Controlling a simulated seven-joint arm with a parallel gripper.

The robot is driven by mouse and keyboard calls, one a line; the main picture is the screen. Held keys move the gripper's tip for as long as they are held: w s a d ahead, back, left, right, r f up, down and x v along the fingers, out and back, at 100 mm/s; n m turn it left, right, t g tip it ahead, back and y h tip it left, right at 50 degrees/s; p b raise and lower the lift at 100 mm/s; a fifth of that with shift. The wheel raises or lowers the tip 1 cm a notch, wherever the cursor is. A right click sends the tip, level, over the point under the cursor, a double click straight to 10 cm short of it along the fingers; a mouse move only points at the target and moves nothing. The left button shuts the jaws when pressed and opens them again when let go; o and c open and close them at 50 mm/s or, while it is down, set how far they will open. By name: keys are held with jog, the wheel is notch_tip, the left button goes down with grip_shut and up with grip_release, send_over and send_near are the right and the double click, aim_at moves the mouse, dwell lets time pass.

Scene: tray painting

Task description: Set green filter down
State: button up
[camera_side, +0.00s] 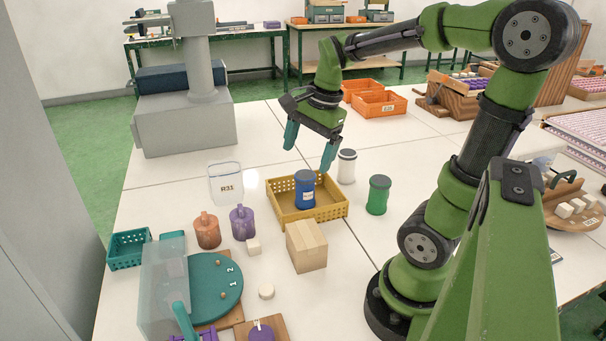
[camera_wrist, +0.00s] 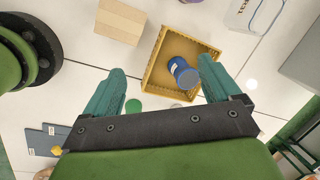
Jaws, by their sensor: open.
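The green filter (camera_side: 377,196), a green canister with a dark lid, stands upright on the white table, right of the yellow tray (camera_side: 330,212). In the wrist view a green round top (camera_wrist: 133,105) shows beside the left finger, partly covered. My gripper (camera_side: 310,147) is open and empty, above and behind the tray in the side view. In the wrist view its teal fingers (camera_wrist: 162,68) stand wide apart with nothing between them. A blue canister (camera_side: 305,190) is inside the yellow tray; it also shows in the wrist view (camera_wrist: 183,73).
A white canister (camera_side: 346,168) with a dark lid stands behind the tray's right side. A wooden block (camera_side: 306,246) sits in front of the tray. Orange (camera_side: 207,231) and purple (camera_side: 242,223) jugs stand left. Table right of the green filter is bare up to my arm.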

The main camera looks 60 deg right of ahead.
jog(key=s+a+r+n+t, duration=0.1)
jog(key=a+n+t, duration=0.1)
jog(key=a+n, duration=0.5)
jog(key=s+a+r+n+t+y, duration=0.1)
jog(key=s+a+n+t, duration=0.1)
jog(key=a+n, duration=0.4)
jog(key=n, duration=0.3)
jog(key=shift+a+r, duration=0.25)
jog(key=shift+a, duration=0.15)
jog(key=shift+s, duration=0.1)
